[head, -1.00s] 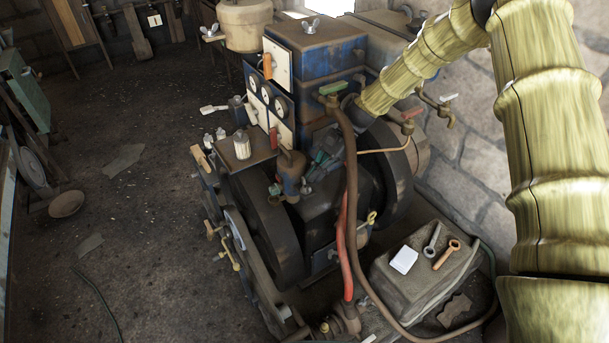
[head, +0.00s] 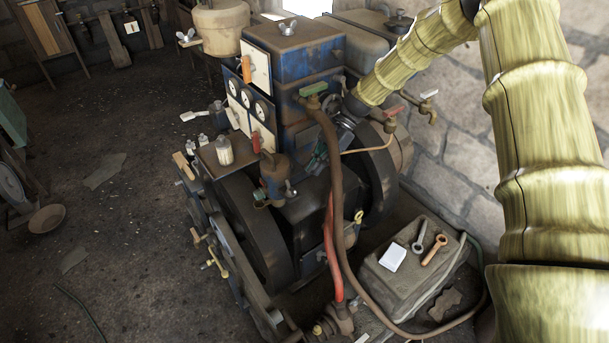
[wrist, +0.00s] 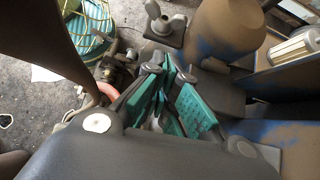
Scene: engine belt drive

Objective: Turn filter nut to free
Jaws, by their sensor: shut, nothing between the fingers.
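A small grey wing nut (head: 290,188), which looks like the filter nut, sits beside the blue-and-brown filter body (head: 273,170) on the front of the engine. In the wrist view a grey wing nut (wrist: 165,23) on a dark square block shows beyond the fingertips, beside a brown and blue rounded body (wrist: 225,25); it appears to be the same nut. My gripper (head: 319,155) is right of the filter body and above the nut in the head view, partly behind the brown hose. In the wrist view its teal-padded fingers (wrist: 166,92) are shut and empty, apart from the nut.
A thick brown hose (head: 330,150) and a red hose (head: 334,250) run close to my gripper. The dark flywheel (head: 252,215) stands left of the filter. A stone block (head: 400,285) with a white card and two wrenches stands at right. Open floor lies at left.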

